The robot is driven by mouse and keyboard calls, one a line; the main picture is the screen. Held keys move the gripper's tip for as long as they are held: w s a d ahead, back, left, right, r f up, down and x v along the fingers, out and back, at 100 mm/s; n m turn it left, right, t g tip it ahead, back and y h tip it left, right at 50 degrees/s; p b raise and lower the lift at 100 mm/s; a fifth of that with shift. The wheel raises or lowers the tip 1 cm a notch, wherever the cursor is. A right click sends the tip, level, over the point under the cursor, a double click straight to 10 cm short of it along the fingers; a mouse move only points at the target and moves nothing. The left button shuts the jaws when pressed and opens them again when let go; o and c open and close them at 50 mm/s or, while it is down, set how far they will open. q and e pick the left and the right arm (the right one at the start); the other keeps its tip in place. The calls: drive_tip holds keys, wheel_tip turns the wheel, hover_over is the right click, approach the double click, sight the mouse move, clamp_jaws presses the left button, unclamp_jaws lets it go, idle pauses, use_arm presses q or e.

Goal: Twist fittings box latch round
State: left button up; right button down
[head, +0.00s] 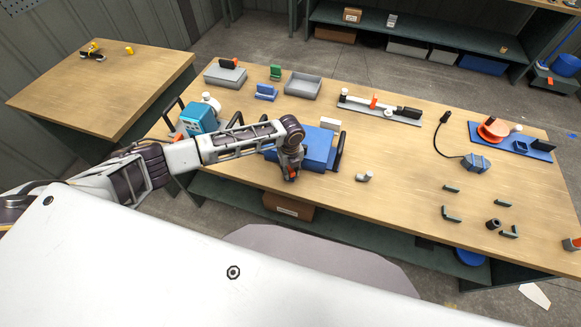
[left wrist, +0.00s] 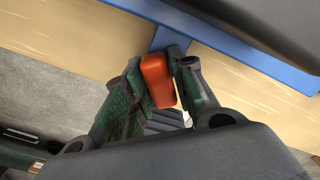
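The fittings box is a blue case (head: 321,146) on the long wooden bench, with dark handles at its sides. Its orange-red latch (left wrist: 158,80) shows in the left wrist view, in front of a blue strip of the box. My left gripper (head: 291,172) is at the box's near edge, and its arm hides part of the box. In the left wrist view my left gripper (left wrist: 160,92) has one finger on each side of the latch, closed up against it. In the head view the latch is mostly hidden by the fingers. My right gripper is not in view.
A teal device (head: 198,117) stands left of the box, behind my arm. A grey cylindrical fitting (head: 364,177) lies to its right. Grey trays (head: 303,86) and a rail fixture (head: 380,108) stand farther back. Small dark brackets (head: 452,215) lie on the right; bench between is clear.

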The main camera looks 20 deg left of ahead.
use_arm(q)
drive_tip(key=o, duration=0.6)
drive_tip(key=shift+c, duration=0.2)
drive_tip(key=shift+r, duration=0.1)
drive_tip(key=shift+r+p, duration=1.2)
drive_tip(key=shift+p, duration=0.1)
drive_tip(key=shift+r+p, duration=0.65)
drive_tip(key=shift+r, duration=1.55)
